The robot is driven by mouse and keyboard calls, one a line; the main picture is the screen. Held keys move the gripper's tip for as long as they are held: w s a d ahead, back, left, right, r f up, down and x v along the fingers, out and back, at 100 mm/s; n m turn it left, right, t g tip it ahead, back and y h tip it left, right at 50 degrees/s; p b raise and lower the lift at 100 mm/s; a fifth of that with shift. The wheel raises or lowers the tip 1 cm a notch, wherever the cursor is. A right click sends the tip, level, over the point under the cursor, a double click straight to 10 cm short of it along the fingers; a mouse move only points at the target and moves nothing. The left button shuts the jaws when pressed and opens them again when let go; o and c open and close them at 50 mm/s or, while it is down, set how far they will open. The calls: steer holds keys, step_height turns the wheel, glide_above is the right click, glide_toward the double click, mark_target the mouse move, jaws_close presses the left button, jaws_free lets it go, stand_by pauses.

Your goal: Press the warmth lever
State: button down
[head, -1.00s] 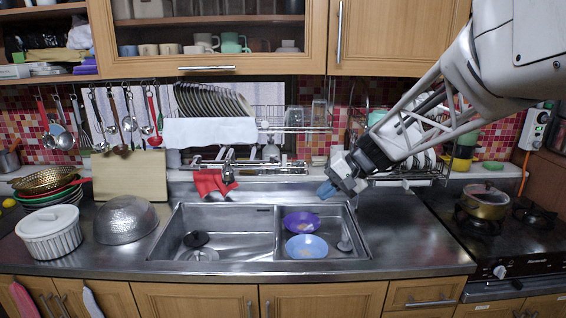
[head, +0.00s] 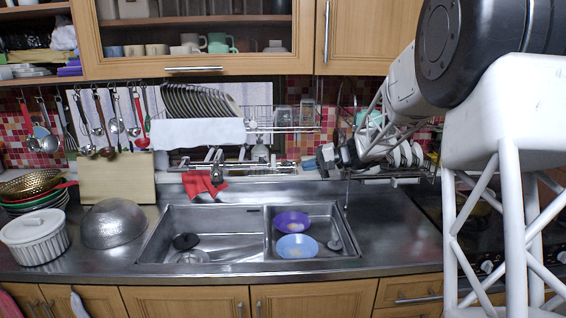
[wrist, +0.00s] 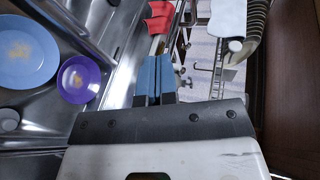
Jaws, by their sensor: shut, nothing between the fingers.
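A chrome faucet fixture (head: 222,163) is mounted at the back wall behind the sink. I cannot tell which of its parts is the warmth lever. A red cloth (head: 203,183) hangs by it, and this cloth also shows at the top of the wrist view (wrist: 160,14). My gripper (head: 322,157) is to the right of the faucet, in front of the back wall and apart from the faucet. Its blue fingers (wrist: 154,78) are shut and empty. In the wrist view, metal fittings (wrist: 183,45) show beyond and to the right of the fingertips, partly blurred.
The sink (head: 205,216) holds a purple bowl (head: 291,221) and a blue bowl (head: 296,246) in its right basin. A wire dish rack (head: 262,118) with plates hangs above the faucet. Another rack with dishes (head: 405,157) stands behind my arm. The counter right of the sink is clear.

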steer(key=w+d+f+t+y, duration=0.1)
steer(key=w+d+f, duration=0.1)
steer(key=w, duration=0.5)
steer(key=w+d+f+m+t+y, duration=0.1)
steer(key=w+d+f+t, duration=0.1)
steer(key=w, duration=0.6)
steer(key=shift+d+f+m+t+y, duration=0.3)
steer(key=shift+d+f, duration=0.45)
steer(key=shift+f, duration=0.1)
steer(key=s+a+x, duration=0.1)
steer(key=s+x, duration=0.1)
steer(key=x, duration=1.1)
steer(key=shift+s, duration=0.2)
